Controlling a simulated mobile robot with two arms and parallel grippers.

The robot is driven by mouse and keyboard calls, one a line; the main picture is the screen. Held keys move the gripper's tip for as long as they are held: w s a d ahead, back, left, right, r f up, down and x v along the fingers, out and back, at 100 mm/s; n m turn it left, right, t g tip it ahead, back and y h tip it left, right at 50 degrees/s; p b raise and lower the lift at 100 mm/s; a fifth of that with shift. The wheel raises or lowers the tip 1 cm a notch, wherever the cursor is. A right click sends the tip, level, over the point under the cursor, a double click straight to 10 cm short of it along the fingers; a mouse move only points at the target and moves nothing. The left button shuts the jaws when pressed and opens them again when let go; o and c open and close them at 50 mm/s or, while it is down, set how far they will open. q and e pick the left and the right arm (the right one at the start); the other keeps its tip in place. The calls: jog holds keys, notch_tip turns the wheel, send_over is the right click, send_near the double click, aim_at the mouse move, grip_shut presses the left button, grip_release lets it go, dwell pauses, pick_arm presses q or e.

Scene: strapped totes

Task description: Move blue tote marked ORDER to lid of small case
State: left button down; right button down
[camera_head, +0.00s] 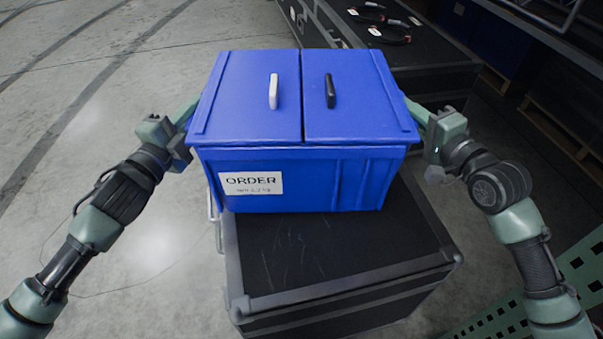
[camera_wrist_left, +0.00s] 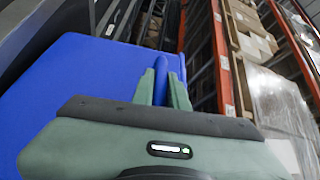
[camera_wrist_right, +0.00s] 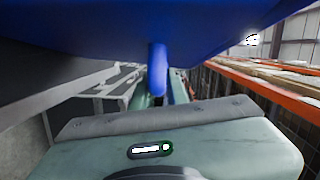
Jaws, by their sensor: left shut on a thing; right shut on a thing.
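The blue tote marked ORDER (camera_head: 300,160) is in the middle of the head view, level, with its two lid flaps closed. One flap has a white handle, the other a black one. The tote is over the back part of the black small case's lid (camera_head: 320,255); I cannot tell whether it touches it. My left gripper (camera_head: 186,122) is shut on the tote's left side, and a blue strip shows between its fingers in the left wrist view (camera_wrist_left: 162,85). My right gripper (camera_head: 428,118) is shut on the right side, with a blue piece at its fingers in the right wrist view (camera_wrist_right: 160,85).
A larger black case (camera_head: 415,45) stands behind, with dark strap-like items (camera_head: 385,25) on it. A wooden pallet (camera_head: 560,135) is at right. Concrete floor at left is clear. The front of the small case's lid is bare.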

pick_arm(q)
jog(key=shift+f+b, duration=0.4)
jog(key=shift+f, duration=0.05)
pick_arm(e)
jog(key=shift+d+f, duration=0.1)
jog(key=shift+f, duration=0.3)
pick_arm(q)
jog(key=c, duration=1.8)
grip_release()
jog(key=shift+a+f, duration=0.1)
jog(key=shift+f, duration=0.15)
pick_arm(e)
jog(key=c, duration=1.8)
grip_release()
jog(key=shift+f, duration=0.25)
pick_arm(q)
jog(key=o, duration=0.4)
jog(key=shift+r, duration=0.1)
pick_arm(e)
jog(key=o, duration=0.4)
jog(key=shift+r, duration=0.1)
pick_arm(q)
jog(key=shift+s, duration=0.1)
pick_arm(e)
jog(key=shift+s, duration=0.1)
